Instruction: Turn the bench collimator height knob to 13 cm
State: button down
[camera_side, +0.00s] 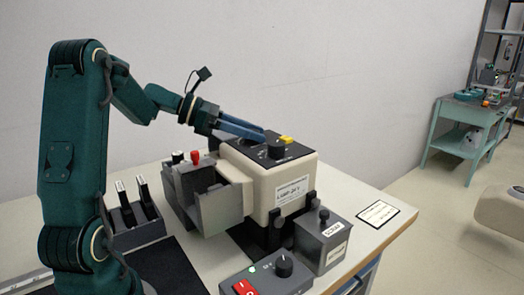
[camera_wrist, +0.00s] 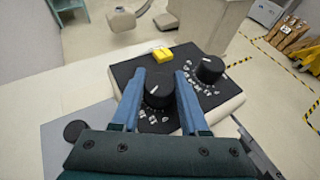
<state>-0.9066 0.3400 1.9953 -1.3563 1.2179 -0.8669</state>
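The cream bench unit (camera_side: 290,172) has a black top panel that carries two black knobs with white pointer lines. In the wrist view, one knob (camera_wrist: 159,92) lies between the two blue fingers of my gripper (camera_wrist: 159,72). The other knob (camera_wrist: 210,69) stands to the right, outside the fingers. The white scale marks around both are too small to read, so I cannot tell which knob sets collimator height. In the side view, my gripper (camera_side: 264,135) reaches over the panel from the left. The fingers are spread; whether either touches the knob is unclear.
A yellow block (camera_wrist: 163,54) sits on the panel beyond the knobs. In the side view, a grey box (camera_side: 322,240) and a control box with a red switch (camera_side: 245,288) stand in front. A grey unit with a red knob (camera_side: 195,157) stands left of the bench unit.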

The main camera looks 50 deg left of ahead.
jog(key=shift+d+r+n+t+y, duration=0.1)
jog(key=shift+n+t+y, duration=0.4)
jog(key=shift+n+y, duration=0.5)
jog(key=shift+d+n+t+y, duration=0.1)
jog(key=shift+n+t+y, duration=0.4)
jog(key=shift+n+y, duration=0.9)
jog(key=shift+y, duration=0.3)
jog(key=shift+a, duration=0.1)
jog(key=shift+c, duration=2.1)
grip_release()
jog(key=shift+v, duration=1.95)
jog(key=shift+s+a+r, duration=0.1)
jog(key=shift+s+r, duration=0.1)
jog(key=shift+s, duration=0.35)
